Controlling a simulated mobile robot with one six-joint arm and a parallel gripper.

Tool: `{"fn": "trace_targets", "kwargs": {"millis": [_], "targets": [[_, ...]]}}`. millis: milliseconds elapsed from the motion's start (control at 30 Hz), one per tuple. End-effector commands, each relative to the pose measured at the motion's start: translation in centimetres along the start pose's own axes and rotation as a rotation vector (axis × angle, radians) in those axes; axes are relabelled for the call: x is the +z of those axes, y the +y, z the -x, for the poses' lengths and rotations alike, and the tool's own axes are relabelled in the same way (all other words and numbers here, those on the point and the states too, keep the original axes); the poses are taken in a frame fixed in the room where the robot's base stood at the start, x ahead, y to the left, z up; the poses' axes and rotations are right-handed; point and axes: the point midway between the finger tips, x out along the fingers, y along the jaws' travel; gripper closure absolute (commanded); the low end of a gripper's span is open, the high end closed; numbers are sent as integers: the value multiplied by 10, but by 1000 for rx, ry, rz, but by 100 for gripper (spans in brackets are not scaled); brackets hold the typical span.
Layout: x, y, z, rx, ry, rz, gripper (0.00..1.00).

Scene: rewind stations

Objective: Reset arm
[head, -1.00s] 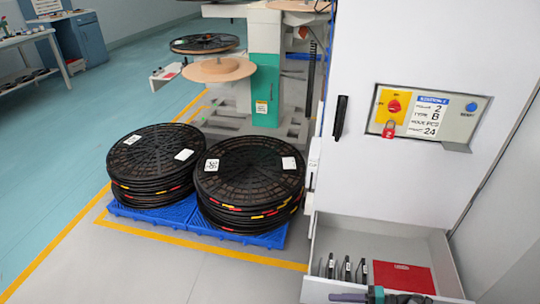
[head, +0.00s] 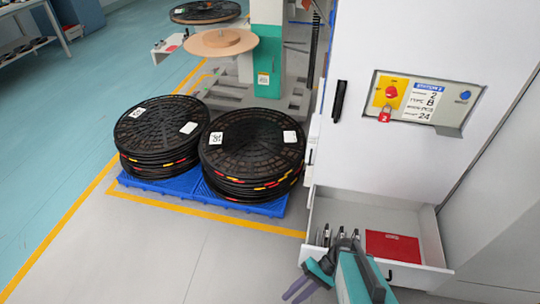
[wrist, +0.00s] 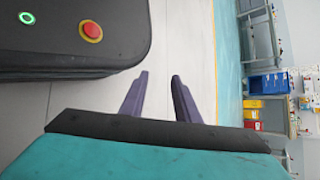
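My gripper (head: 300,290) shows at the bottom of the head view, in front of the open drawer at the cabinet's foot. Its teal wrist partly covers the drawer's front. In the wrist view, the two purple fingers (wrist: 156,97) stand apart with only pale floor between them. The gripper is open and empty. It touches nothing that I can see.
An open drawer (head: 418,218) holds a red folder (head: 392,246) and several upright dark items (head: 340,234). The cabinet (head: 420,150) carries a switch panel (head: 422,100). Stacked black reels (head: 252,150) stand on blue pallets (head: 245,207). Floor left of the gripper is clear.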

Motion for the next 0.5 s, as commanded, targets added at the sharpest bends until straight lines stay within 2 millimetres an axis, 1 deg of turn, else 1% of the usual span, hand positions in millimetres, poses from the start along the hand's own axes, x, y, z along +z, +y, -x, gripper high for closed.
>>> {"fn": "trace_targets", "kwargs": {"millis": [33, 67, 267, 367, 500], "targets": [[10, -5, -2, 44, -21, 1, 71], [14, -5, -5, 71, -32, 1, 71], [34, 3, -14, 258, -82, -2, 71], [41, 11, -15, 353, -94, -5, 71], [47, 27, -10, 482, -88, -16, 71]]}}
